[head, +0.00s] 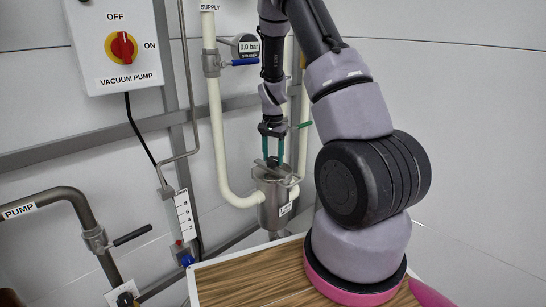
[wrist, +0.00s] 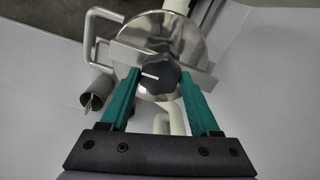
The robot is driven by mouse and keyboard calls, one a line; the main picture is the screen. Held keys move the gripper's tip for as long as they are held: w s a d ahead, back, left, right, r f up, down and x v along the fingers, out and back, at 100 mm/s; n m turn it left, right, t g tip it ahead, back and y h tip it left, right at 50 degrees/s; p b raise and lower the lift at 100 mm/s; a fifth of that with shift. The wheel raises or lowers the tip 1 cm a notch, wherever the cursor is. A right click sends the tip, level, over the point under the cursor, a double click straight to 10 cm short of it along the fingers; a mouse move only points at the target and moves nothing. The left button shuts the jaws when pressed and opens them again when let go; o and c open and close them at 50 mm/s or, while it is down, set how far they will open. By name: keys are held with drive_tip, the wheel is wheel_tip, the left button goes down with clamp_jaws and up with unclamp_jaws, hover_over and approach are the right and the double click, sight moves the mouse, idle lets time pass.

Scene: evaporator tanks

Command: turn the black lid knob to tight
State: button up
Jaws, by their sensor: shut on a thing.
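The black lid knob (wrist: 160,77) sits in the middle of a round shiny metal lid (wrist: 155,32) in the wrist view. A white mark on the knob points to the left. My gripper (wrist: 160,82) has its two green fingers on either side of the knob, shut on it. In the head view my gripper (head: 273,165) reaches down from above onto the lid of the small steel tank (head: 273,212). The knob is mostly hidden there by the fingers. A flat metal bar (wrist: 125,54) crosses the lid under the knob.
A bent metal handle (wrist: 92,28) stands out at the lid's left side. White supply pipes (head: 220,140) and a blue-handled valve (head: 243,62) are close to my arm. A wooden tabletop (head: 245,283) lies in front. A vacuum pump switch (head: 121,47) is at upper left.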

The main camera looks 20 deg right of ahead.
idle(0.3)
drive_tip(key=o, duration=1.4)
drive_tip(key=shift+c, duration=0.2)
